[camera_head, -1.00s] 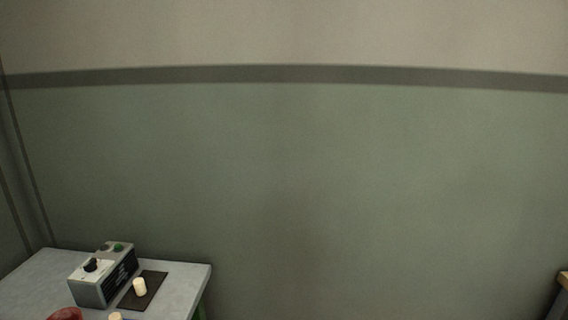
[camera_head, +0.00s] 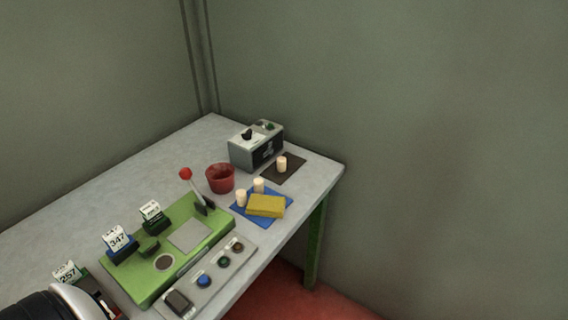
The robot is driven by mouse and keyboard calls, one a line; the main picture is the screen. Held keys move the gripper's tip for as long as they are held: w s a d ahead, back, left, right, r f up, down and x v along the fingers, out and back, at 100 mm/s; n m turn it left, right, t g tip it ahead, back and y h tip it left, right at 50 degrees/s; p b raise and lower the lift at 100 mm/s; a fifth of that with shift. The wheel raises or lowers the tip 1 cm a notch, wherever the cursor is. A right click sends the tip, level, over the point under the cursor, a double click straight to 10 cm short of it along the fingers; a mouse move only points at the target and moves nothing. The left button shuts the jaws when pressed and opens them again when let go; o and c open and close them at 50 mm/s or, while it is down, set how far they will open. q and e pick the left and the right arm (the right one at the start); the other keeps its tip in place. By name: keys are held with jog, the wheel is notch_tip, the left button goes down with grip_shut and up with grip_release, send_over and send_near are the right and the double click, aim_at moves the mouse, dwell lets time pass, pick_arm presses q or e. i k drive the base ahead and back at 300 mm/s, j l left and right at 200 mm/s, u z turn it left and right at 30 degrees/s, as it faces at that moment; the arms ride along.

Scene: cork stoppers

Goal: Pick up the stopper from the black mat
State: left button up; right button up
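A pale cork stopper (camera_head: 282,164) stands upright on the black mat (camera_head: 292,174) near the far right corner of the table. Two similar stoppers, one at the left (camera_head: 241,198) and one farther back (camera_head: 258,185), stand by a yellow block (camera_head: 266,206) on a blue mat (camera_head: 262,222). Neither of my grippers can be made out in this view. A dark rounded shape with a pale band shows at the bottom left corner; I cannot tell what it is.
The grey table (camera_head: 110,165) also carries a grey control box (camera_head: 256,148) beside the black mat, a red cup (camera_head: 220,178), a green machine (camera_head: 150,275) with a red-knobbed lever, a button panel (camera_head: 215,275) and several number cards. The table's back left is clear.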

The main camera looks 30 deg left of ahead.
aim_at(282, 161)
jog(key=i+u, duration=0.1)
jog(key=u, duration=0.3)
jog(key=i+l+u, duration=0.1)
jog(key=u, duration=0.35)
jog(key=i+l+u, duration=0.1)
jog(key=u, duration=0.3)
jog(key=l, duration=0.05)
